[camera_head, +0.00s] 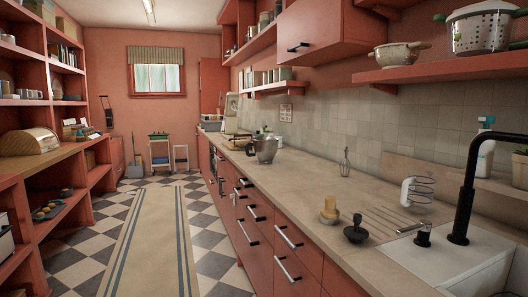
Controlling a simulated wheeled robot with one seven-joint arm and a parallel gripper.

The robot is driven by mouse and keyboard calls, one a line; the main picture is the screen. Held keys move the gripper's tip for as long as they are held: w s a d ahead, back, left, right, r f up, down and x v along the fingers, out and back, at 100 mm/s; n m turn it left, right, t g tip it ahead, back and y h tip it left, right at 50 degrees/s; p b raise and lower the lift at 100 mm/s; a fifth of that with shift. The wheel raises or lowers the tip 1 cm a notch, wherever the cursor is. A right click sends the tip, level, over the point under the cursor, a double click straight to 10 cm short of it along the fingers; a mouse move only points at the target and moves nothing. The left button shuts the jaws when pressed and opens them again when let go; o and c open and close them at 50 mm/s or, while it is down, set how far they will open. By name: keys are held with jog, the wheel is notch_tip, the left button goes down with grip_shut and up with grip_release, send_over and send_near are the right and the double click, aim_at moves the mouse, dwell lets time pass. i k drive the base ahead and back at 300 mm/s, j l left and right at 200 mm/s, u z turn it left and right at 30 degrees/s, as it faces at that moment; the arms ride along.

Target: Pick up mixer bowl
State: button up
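The mixer bowl (264,150) is a shiny metal bowl standing upright on the long beige counter (300,178) on the right side of the room. It is near the counter's front edge, about midway along. A darker shape, perhaps a handle, shows at its left side. My gripper is not in view, and nothing is seen touching the bowl.
A whisk (345,163), a yellowish jar (329,211), a black stopper-like item (355,230) and a black faucet (468,190) stand nearer on the counter. Red shelves (440,71) overhang it. The striped rug (150,245) lies clear between counter and left shelving.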

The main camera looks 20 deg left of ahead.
aim_at(265, 150)
jog(key=i+j+u, duration=1.05)
jog(key=i+u, duration=0.35)
jog(key=i+j+z, duration=0.1)
jog(key=i, duration=0.4)
jog(key=i+j, duration=0.15)
jog(key=i, duration=0.35)
jog(key=i+j+z, duration=0.15)
jog(key=i, duration=0.35)
jog(key=i+j+z, duration=0.15)
jog(key=i+z, duration=0.15)
jog(key=z, duration=0.2)
jog(key=i+j+z, duration=0.2)
jog(key=z, duration=0.25)
jog(key=i+j+z, duration=0.3)
jog(key=z, duration=0.2)
jog(key=i+j+z, duration=0.15)
jog(key=j+z, duration=0.3)
